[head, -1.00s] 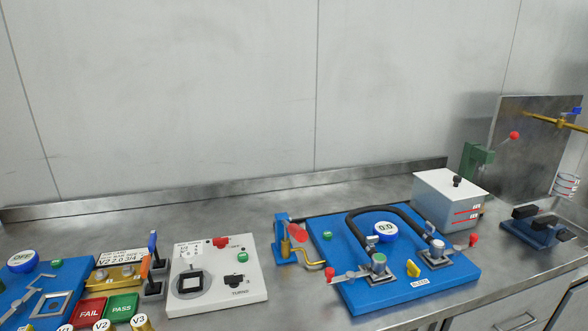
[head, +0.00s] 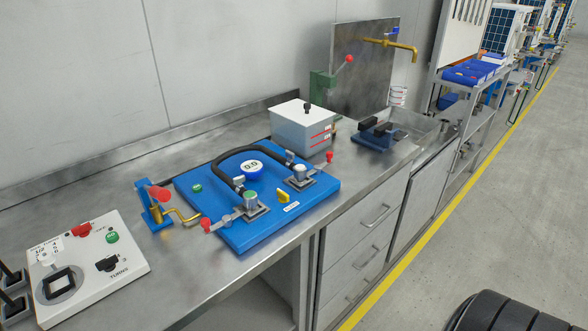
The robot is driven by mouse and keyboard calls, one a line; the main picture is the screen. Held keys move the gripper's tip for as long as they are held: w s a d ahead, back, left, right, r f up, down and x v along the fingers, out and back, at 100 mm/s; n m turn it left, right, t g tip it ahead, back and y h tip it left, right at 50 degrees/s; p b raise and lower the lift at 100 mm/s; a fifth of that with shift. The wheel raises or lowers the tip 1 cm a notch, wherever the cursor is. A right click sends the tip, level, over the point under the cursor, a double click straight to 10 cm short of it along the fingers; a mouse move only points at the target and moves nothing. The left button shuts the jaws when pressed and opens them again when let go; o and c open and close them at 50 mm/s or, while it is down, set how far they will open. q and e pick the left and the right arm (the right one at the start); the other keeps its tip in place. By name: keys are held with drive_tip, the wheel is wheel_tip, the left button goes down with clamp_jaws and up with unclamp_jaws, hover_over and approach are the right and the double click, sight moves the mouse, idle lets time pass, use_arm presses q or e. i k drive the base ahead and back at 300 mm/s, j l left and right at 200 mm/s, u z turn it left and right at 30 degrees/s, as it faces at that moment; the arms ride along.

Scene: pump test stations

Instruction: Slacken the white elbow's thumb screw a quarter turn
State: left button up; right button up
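A blue board (head: 238,236) lies on the steel bench. On it, a fitting with a white top (head: 299,171) stands on a small metal plate at the right; it looks like the white elbow. A black curved hose (head: 236,151) runs from near it over to a green-topped fitting (head: 250,196) at the front left. A red-tipped lever (head: 329,157) reaches out to the right of the white fitting. The thumb screw is too small to make out. Neither of my grippers is in view.
A round 0.0 gauge (head: 251,168) and a yellow knob (head: 283,195) are on the board. A blue clamp stand (head: 151,204) is left of it, a grey box (head: 302,128) behind. A white control panel (head: 88,268) lies further left.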

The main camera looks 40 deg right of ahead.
sight(292, 156)
drive_tip(key=l+z, duration=0.15)
drive_tip(key=l, duration=0.25)
drive_tip(key=i+l+z, duration=0.1)
drive_tip(key=l, duration=0.25)
drive_tip(key=i+l+z, duration=0.15)
drive_tip(key=l, duration=0.25)
drive_tip(key=l+z, duration=0.1)
drive_tip(key=l, duration=0.25)
drive_tip(key=i+l+z, duration=0.15)
drive_tip(key=l, duration=0.2)
